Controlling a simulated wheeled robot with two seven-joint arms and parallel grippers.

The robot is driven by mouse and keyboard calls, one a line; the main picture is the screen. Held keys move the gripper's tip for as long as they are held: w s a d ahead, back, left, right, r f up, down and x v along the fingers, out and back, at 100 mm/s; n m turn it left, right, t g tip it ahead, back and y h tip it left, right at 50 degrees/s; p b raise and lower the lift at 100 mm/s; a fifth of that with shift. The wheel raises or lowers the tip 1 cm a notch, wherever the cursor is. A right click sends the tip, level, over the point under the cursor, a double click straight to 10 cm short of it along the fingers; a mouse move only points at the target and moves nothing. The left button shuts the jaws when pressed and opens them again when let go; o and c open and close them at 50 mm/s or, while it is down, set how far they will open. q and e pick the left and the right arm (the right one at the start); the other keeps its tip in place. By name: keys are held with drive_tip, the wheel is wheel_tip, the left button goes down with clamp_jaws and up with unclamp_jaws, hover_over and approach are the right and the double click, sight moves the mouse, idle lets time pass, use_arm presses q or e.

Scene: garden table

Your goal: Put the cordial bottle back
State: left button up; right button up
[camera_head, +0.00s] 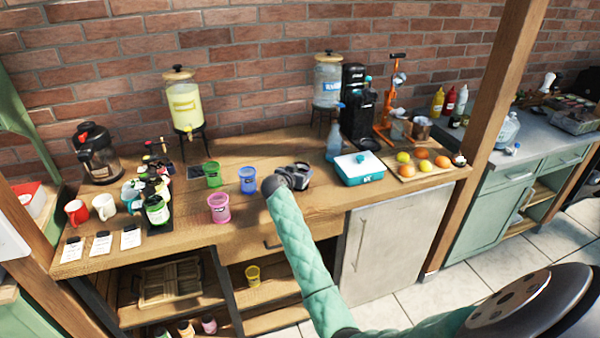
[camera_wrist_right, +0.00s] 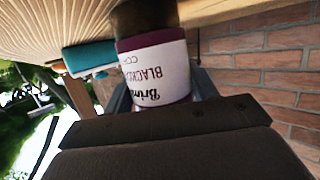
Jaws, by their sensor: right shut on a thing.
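My right gripper (camera_head: 292,177) is over the middle of the wooden counter, seen from behind in the head view. In the right wrist view (camera_wrist_right: 165,95) it is shut on the cordial bottle (camera_wrist_right: 158,72), which is dark purple with a white label reading "BLACKC…". The label appears upside down in that view. In the head view the gripper and arm hide the bottle, so I cannot tell whether it touches the counter. A black rack (camera_head: 160,226) at the left holds a green bottle (camera_head: 156,208) and other small bottles. My left gripper is not in view.
Pink (camera_head: 219,208), green (camera_head: 212,174) and blue (camera_head: 248,180) cups stand between the rack and my gripper. Right of it are a blue bottle (camera_head: 334,142), a teal-and-white box (camera_head: 360,168) and a fruit board (camera_head: 410,172). Mugs (camera_head: 104,205) stand left of the rack.

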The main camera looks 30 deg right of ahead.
drive_tip(key=o, duration=1.3)
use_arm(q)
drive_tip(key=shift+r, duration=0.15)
use_arm(e)
drive_tip(key=shift+r, duration=0.15)
drive_tip(key=shift+a, duration=0.2)
drive_tip(key=b+v, duration=0.2)
drive_tip(key=v, duration=0.3)
drive_tip(key=shift+s+a+b, duration=0.2)
drive_tip(key=shift+a+b, duration=0.05)
drive_tip(key=shift+b, duration=0.1)
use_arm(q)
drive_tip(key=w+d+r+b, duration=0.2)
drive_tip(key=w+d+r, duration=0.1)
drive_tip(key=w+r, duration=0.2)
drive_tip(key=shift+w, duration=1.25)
use_arm(e)
drive_tip(key=shift+v, duration=3.05)
drive_tip(key=shift+r, duration=0.15)
